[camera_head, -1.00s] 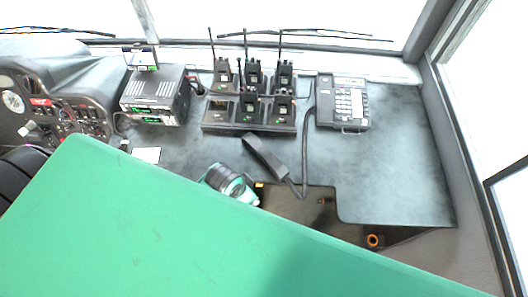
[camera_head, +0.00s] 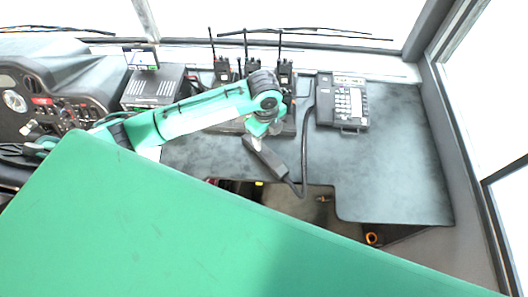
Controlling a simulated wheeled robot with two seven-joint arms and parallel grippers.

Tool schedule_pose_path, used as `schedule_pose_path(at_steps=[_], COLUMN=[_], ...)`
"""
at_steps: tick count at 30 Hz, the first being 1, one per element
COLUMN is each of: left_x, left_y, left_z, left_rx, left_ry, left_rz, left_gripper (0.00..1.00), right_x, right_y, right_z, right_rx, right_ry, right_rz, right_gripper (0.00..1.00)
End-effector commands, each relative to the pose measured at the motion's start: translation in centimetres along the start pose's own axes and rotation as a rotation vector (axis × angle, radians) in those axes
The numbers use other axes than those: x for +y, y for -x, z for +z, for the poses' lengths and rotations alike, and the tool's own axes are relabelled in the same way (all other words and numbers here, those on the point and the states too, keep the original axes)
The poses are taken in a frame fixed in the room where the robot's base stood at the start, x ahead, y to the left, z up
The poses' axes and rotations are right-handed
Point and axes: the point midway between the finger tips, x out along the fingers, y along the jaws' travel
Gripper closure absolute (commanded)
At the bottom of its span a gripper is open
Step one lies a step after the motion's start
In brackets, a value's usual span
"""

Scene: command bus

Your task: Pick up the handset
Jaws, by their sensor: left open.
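The black handset (camera_head: 268,160) lies slanted on the dark dashboard top, near its front edge. Its cord runs up on the right side to the desk phone (camera_head: 342,102). My left arm reaches in from the left, across the radios. My left gripper (camera_head: 256,137) is open and points down at the upper left end of the handset. It covers a little of that end; I cannot tell whether it touches it. My right gripper is not in view.
A charging rack with several upright walkie-talkies (camera_head: 285,75) stands behind my left arm, partly hidden by it. A radio box (camera_head: 150,88) with a small screen is at the left. The dashboard top (camera_head: 395,165) is clear at the right. The windscreen lies behind.

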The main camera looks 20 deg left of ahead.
Motion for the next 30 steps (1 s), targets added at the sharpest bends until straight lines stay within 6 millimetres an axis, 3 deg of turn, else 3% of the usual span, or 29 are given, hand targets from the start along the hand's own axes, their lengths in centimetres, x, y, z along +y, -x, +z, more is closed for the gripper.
schedule_pose_path(at_steps=[3,8,18,30], left_x=[-0.3,-0.3,0.0,0.0], left_y=[0.7,0.3,-5.9,-9.1], left_z=[1.4,1.9,2.0,2.1], left_rx=[-0.024,-0.031,-0.03,-0.029], left_ry=[-0.057,-0.081,-0.079,-0.079], left_rz=[0.027,0.044,0.044,0.044], left_gripper=[0.36,0.36,0.36,0.36], right_x=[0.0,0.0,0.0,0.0], right_y=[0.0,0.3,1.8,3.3], right_z=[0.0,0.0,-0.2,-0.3], right_rx=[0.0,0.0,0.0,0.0], right_ry=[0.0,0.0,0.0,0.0], right_rz=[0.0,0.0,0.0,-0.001], right_gripper=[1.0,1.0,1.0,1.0])
